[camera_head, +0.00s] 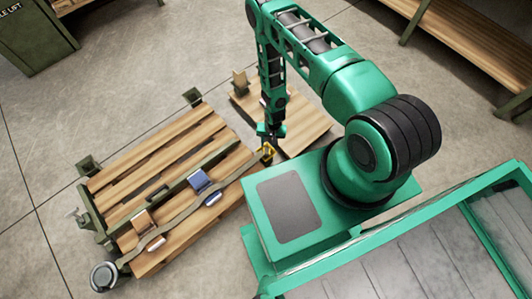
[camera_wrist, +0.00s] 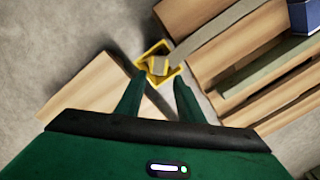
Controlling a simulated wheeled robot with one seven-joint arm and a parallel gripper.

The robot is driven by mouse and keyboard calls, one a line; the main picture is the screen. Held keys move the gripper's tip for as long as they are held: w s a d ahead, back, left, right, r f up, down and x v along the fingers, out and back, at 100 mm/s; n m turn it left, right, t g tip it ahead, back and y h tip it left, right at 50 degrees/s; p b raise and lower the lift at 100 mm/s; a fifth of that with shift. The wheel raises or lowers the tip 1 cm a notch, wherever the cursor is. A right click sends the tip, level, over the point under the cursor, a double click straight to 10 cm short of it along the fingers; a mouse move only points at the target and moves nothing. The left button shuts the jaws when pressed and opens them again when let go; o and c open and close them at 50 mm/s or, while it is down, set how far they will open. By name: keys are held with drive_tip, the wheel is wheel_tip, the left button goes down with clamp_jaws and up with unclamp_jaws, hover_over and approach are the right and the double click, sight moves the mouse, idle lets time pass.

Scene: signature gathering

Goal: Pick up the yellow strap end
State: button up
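The yellow strap end (camera_head: 267,151) is at the right end of a grey strap (camera_head: 228,179), beside the slatted wooden rack (camera_head: 165,160). In the wrist view the yellow strap end (camera_wrist: 172,72) is an angular yellow frame with a yellowish-grey middle. The strap (camera_wrist: 215,35) runs from it to the upper right. My gripper (camera_wrist: 160,80) is open, with its two fingers pointing at the yellow end and nothing held. In the head view my gripper (camera_head: 270,136) is right above the yellow end. I cannot tell whether the fingertips touch it.
Blue (camera_head: 204,187) and orange-brown (camera_head: 142,222) clamp-like pieces sit along the strap. A round dark reel (camera_head: 103,276) is at its far left end. A wooden board (camera_head: 300,122) with a small block (camera_head: 240,82) lies behind my arm. Bare concrete floor (camera_head: 100,100) surrounds the rack.

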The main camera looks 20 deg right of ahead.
sight(267, 151)
drive_tip(key=shift+w+a+f, duration=0.1)
drive_tip(key=shift+a+f, duration=0.05)
drive_tip(key=shift+f, duration=2)
drive_tip(key=shift+a+f, duration=0.1)
drive_tip(key=shift+f, duration=2.05)
drive_tip(key=shift+c, duration=0.3)
drive_tip(key=c, duration=0.8)
drive_tip(key=shift+o, duration=0.2)
